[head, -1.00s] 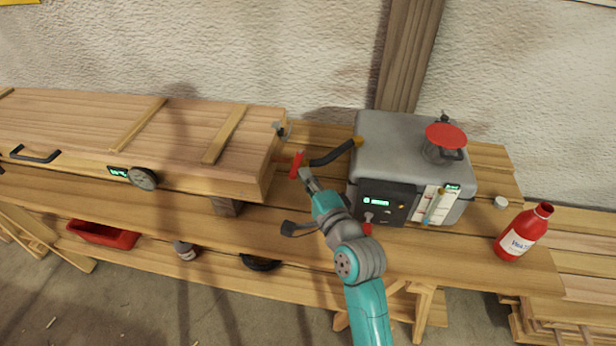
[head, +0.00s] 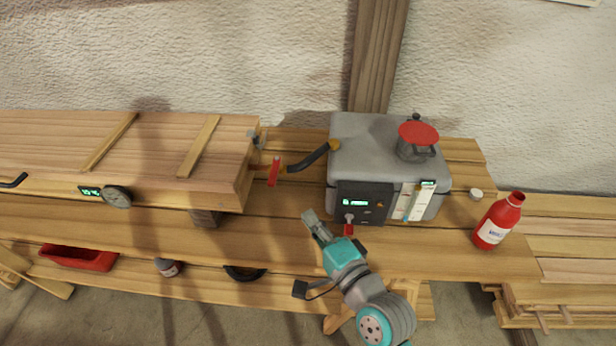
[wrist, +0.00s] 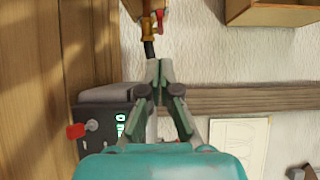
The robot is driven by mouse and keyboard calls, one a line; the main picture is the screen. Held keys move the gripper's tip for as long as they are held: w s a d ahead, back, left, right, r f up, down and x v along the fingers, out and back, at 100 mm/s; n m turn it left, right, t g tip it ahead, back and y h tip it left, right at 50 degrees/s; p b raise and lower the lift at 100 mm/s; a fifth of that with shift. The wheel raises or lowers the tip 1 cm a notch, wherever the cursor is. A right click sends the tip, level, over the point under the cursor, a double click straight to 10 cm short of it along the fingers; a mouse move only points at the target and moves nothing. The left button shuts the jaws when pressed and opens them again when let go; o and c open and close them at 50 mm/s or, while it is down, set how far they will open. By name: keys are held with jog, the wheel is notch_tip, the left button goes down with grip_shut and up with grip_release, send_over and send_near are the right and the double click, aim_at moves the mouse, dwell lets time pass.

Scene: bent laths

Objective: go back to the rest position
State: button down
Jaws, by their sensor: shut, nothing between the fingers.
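My gripper (head: 309,216) is shut and empty in the head view, above the bench in front of the grey boiler (head: 385,150). In the wrist view its two fingers (wrist: 160,68) meet at their tips. The red valve lever (head: 274,171) on the hose between the wooden steam box and the boiler is apart from the gripper. It also shows in the wrist view (wrist: 160,20), beyond the fingertips. My wrist hides part of the bench's front edge.
The long wooden steam box (head: 130,150) stands on the left of the bench (head: 270,238). A red bottle (head: 499,222) and a white cap (head: 476,194) stand to the right of the boiler. A red tray (head: 80,258) lies on the lower shelf. The air before the bench is open.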

jog(key=s+d+f+n+h, duration=0.3)
jog(key=s+d+f+h, duration=0.3)
jog(key=s+d+f, duration=0.85)
jog(key=s+d+r+n+h, duration=0.1)
jog(key=s+n, duration=0.3)
jog(key=s, duration=0.7)
jog(key=s+d+r+n+h, duration=0.2)
jog(key=s+d+n, duration=0.2)
jog(key=s, duration=0.8)
jog(key=shift+r+h, duration=0.15)
jog(key=shift+h, duration=0.25)
jog(key=shift+w+d, duration=0.1)
jog(key=shift+w, duration=0.05)
